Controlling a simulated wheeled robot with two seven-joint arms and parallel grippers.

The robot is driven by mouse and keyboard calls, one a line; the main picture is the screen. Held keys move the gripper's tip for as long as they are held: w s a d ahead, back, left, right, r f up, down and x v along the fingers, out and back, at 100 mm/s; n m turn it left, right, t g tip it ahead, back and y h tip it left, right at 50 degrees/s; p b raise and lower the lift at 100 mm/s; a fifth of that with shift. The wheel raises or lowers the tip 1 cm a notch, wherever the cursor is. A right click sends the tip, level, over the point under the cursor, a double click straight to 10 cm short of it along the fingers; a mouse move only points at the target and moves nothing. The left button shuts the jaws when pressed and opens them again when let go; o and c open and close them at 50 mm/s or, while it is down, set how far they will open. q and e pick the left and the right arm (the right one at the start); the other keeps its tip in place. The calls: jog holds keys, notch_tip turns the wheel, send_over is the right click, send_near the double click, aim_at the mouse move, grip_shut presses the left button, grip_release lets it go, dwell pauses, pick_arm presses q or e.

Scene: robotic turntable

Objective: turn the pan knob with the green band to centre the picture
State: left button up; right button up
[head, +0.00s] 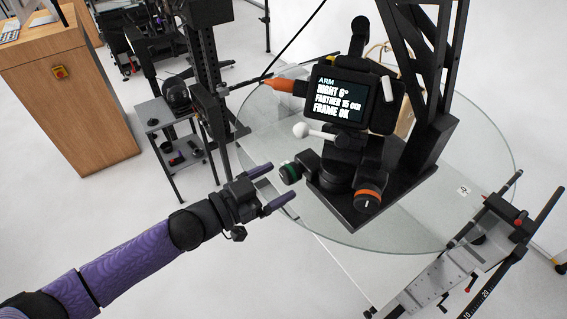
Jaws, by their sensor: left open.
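The pan knob with the green band (290,173) is a dark knob at the left end of the camera mount's base, above the glass turntable (400,238). A similar knob with an orange band (367,200) sits to its right. My left gripper (276,185) is open, its two purple fingers pointing right toward the green-banded knob. The knob appears just beyond the fingertips; I cannot tell whether they touch it. A screen (338,98) above the mount reads "ARM RIGHT 6°", "FARTHER 15 cm" and "FRAME OK". My right gripper is not in view.
A black lattice arm (431,110) rises behind the mount. A white-tipped lever (301,130) and an orange-handled rod (281,85) stick out left above the knob. A ruled rail (476,303) lies at lower right. A wooden cabinet (73,110) stands far left. Floor at lower centre is clear.

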aim_at(283, 178)
pick_arm(q)
jog(key=shift+x, duration=1.6)
jog(key=shift+c, duration=1)
grip_shut()
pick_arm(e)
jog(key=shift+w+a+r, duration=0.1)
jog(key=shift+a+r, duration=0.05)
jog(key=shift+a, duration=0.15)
pick_arm(q)
jog(key=shift+m, duration=0.3)
